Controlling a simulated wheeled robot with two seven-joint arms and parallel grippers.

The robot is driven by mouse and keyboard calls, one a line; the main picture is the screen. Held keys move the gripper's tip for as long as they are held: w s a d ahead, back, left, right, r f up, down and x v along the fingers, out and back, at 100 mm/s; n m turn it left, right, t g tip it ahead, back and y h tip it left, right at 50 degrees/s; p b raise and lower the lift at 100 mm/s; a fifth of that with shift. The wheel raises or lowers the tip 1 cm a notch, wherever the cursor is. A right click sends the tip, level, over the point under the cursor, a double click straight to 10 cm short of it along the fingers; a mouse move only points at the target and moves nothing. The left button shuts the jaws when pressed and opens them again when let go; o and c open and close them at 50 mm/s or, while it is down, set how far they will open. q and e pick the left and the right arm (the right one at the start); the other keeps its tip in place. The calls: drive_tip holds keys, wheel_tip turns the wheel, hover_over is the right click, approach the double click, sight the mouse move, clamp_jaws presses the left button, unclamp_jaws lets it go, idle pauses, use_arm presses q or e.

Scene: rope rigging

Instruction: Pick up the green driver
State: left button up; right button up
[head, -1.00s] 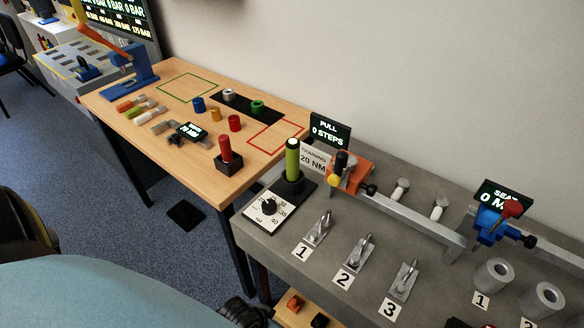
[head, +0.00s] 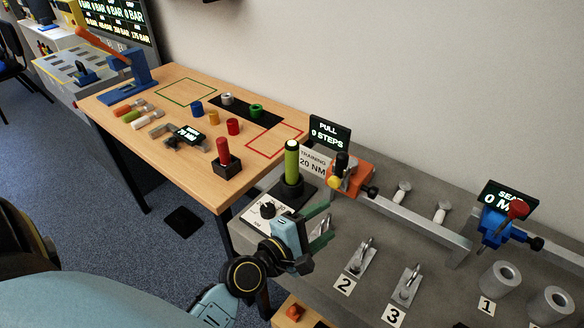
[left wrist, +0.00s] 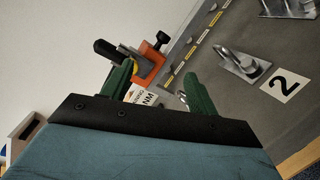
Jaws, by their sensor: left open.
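The green driver (head: 291,163) stands upright in a black holder (head: 293,192) at the near left end of the grey bench, in the head view. In the left wrist view the two dark green fingers of this gripper (left wrist: 158,88) are spread apart. I cannot make out the driver there. My right gripper is not in view.
An orange clamp (head: 352,180) with a rail stands right of the driver. A white dial plate (head: 262,215) is just left of my gripper. A wooden table (head: 190,90) with coloured parts stands behind left.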

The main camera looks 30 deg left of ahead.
use_arm(q)
drive_tip(key=w+a+n+t+y, duration=0.3)
drive_tip(key=a+n+y, duration=0.35)
drive_tip(key=n, duration=0.45)
drive_tip(key=n+g+y, duration=0.2)
drive_tip(key=n+y, duration=0.3)
drive_tip(key=n, duration=0.4)
approach(291, 163)
drive_tip(key=shift+n, duration=0.6)
drive_tip(key=x, duration=0.6)
drive_tip(key=shift+s+a+f+p, duration=0.1)
drive_tip(key=shift+a+f+p, duration=0.1)
drive_tip(key=shift+a+p, duration=0.15)
drive_tip(key=shift+w+a, duration=0.2)
drive_tip(key=shift+w, duration=0.25)
drive_tip(key=x, duration=0.4)
drive_tip(key=shift+w+d, duration=0.25)
drive_tip(key=shift+w, duration=0.05)
drive_tip(key=shift+w+a, duration=0.1)
drive_tip(key=shift+w, duration=0.15)
drive_tip(key=c, duration=1)
drive_tip(key=shift+r, duration=0.1)
drive_tip(key=shift+c, duration=1.3)
drive_tip(key=shift+r, duration=0.1)
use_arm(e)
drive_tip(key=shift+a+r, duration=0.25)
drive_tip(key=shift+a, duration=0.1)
